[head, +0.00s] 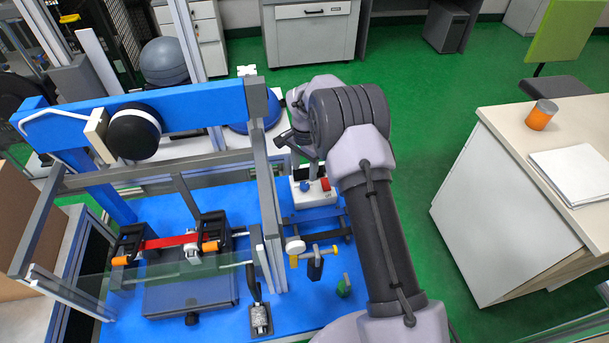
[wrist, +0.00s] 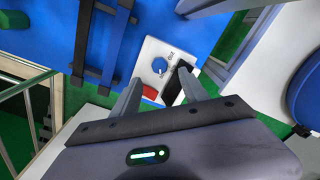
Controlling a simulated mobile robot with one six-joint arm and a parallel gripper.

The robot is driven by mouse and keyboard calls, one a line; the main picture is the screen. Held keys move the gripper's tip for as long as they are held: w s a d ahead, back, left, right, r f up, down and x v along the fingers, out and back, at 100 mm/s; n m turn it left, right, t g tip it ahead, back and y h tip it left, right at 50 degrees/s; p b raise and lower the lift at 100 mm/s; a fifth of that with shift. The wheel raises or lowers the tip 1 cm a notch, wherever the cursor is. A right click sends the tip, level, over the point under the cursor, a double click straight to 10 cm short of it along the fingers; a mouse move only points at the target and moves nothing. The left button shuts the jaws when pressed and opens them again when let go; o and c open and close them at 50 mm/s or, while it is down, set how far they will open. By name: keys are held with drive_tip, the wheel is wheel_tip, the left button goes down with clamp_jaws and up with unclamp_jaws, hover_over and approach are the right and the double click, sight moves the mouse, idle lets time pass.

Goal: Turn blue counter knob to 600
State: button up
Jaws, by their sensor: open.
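The blue counter knob (head: 305,186) is a small round dial on a white counter box (head: 313,200). The box also carries a red part (head: 325,184) and a black part above it. In the wrist view the blue knob (wrist: 159,65) lies just beyond the fingertips, with the red part (wrist: 149,92) beside the left finger. My gripper (head: 297,150) is open and empty above the box. In the wrist view my gripper (wrist: 158,80) has its two fingers apart, and the right one overlaps the black part. No contact with the knob is visible; the knob's reading is too small to read.
The grey upright frame (head: 264,200) of the drop tower stands just left of the box, with a blue beam (head: 200,107) and a black ball (head: 134,131). A desk (head: 520,165) stands right; green floor lies between.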

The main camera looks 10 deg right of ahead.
wheel_tip(320, 180, up, 11)
drive_tip(key=p, duration=0.3)
drive_tip(key=shift+f, duration=0.2)
drive_tip(key=s+a+r+n+t+y, duration=0.1)
drive_tip(key=s+r+n+t, duration=0.1)
drive_tip(key=s+r, duration=0.8)
drive_tip(key=s+a+r+n+t, duration=0.1)
drive_tip(key=s+r, duration=0.6)
drive_tip(key=r, duration=0.7)
drive_tip(key=s+a+n+t+y, duration=0.1)
drive_tip(key=s+n+t, duration=0.1)
drive_tip(key=s, duration=1.7)
drive_tip(key=shift+s+f+n+t, duration=0.25)
drive_tip(key=shift+n+t, duration=0.15)
drive_tip(key=shift+n, duration=0.2)
